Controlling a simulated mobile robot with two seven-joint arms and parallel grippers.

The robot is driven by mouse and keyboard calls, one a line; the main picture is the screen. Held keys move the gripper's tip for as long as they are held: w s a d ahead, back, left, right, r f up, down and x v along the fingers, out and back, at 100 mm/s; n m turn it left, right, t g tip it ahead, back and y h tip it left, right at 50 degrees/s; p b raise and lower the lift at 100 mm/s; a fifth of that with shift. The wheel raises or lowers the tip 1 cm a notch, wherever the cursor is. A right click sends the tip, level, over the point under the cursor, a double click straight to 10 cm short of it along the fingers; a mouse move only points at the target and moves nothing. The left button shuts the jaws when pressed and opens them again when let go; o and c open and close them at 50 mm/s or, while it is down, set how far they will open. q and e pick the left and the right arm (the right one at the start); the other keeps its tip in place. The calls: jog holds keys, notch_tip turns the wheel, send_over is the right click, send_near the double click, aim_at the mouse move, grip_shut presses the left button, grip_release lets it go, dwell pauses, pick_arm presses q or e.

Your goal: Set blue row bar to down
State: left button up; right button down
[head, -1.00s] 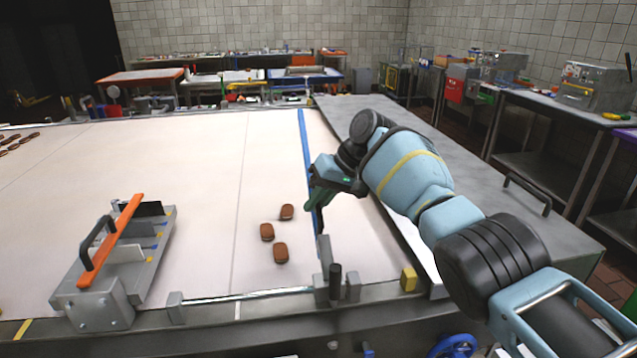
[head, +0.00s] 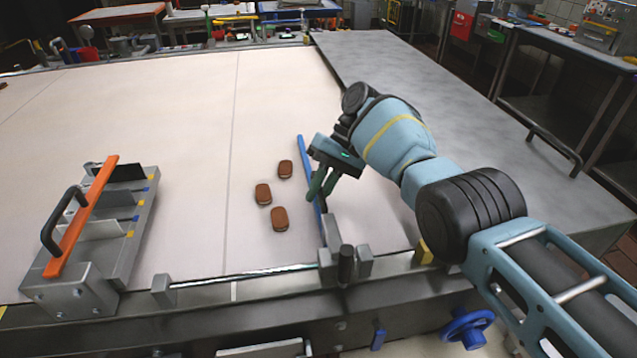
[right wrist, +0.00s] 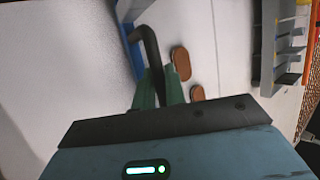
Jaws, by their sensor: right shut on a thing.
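The blue row bar (head: 307,165) is a thin blue bar at the right part of the pale table, running away from a grey bracket with a black knob (head: 346,262) at the front edge. Its blue side also shows in the right wrist view (right wrist: 132,55). My right gripper (head: 322,190) is at the bar's right side, with green fingers pointing down. In the right wrist view the fingers are closed on a dark bent handle (right wrist: 149,48) beside the blue bar. The fingers hide part of the bar, so its exact tilt is hard to tell. My left gripper is out of view.
Several brown sandwich cookies (head: 264,193) lie just left of the bar. A grey fixture with an orange bar (head: 85,215) and black handle stands at the left. A grey metal counter (head: 400,65) lies along the right.

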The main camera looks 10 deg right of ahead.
jog(key=shift+s+f, duration=0.1)
jog(key=shift+f, duration=0.15)
jog(key=c, duration=1.6)
grip_release()
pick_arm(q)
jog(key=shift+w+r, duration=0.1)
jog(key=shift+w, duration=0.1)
pick_arm(e)
jog(key=shift+o, duration=0.6)
jog(key=shift+r, duration=0.1)
jog(key=shift+d+r, duration=0.1)
